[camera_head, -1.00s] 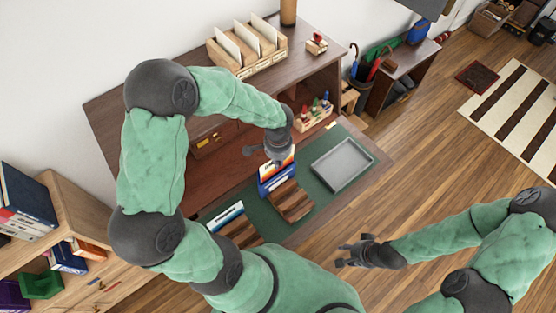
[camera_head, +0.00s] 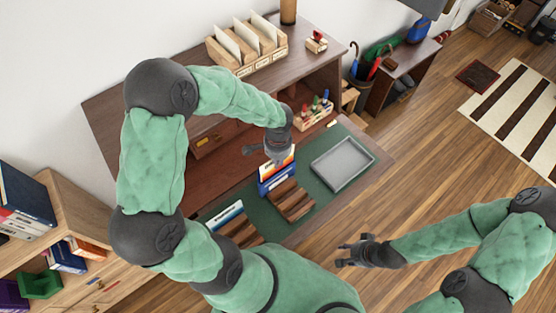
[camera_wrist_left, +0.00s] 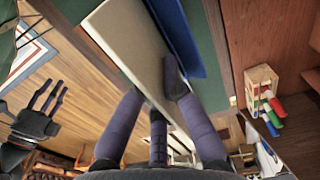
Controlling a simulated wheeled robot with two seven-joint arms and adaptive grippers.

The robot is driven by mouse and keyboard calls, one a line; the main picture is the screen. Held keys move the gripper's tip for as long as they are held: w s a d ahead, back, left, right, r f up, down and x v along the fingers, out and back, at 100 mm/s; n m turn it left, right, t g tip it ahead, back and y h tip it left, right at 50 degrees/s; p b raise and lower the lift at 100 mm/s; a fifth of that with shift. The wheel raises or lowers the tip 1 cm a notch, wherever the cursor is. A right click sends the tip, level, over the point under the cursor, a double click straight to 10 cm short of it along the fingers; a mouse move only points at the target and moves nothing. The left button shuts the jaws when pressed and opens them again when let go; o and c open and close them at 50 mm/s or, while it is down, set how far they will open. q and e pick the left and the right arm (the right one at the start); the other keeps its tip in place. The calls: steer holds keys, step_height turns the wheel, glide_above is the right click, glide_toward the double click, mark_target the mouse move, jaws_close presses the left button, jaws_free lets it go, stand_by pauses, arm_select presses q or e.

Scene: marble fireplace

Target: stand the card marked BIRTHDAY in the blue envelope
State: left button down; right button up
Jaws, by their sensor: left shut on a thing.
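My left gripper (camera_head: 272,155) is shut on a pale card (camera_head: 289,160) with an orange front, directly above the blue envelope (camera_head: 276,181). The card's lower part is hidden in the head view, so I cannot tell how deep it sits. In the left wrist view the card's cream back (camera_wrist_left: 128,38) lies between the fingers, with the blue envelope (camera_wrist_left: 179,40) close alongside. I cannot read the card's marking. The envelope stands upright against a brown wooden rack (camera_head: 293,203). My right gripper (camera_head: 355,253) is open and empty over the floor, away from the desk.
A second wooden rack (camera_head: 243,236) holds a blue-and-white item (camera_head: 226,214) to the left. A grey tray (camera_head: 342,164) lies on the green mat at right. A caddy with colored pieces (camera_head: 315,113) stands behind. A card sorter (camera_head: 245,67) sits on the top shelf.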

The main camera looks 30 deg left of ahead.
arm_select(q)
steer(key=shift+f+b, duration=2.15)
steer(key=shift+f, duration=0.35)
stand_by(0.3)
steer(key=c, duration=1.3)
jaws_free()
step_height(320, 180, up, 9)
steer(key=p, duration=0.7)
stand_by(0.4)
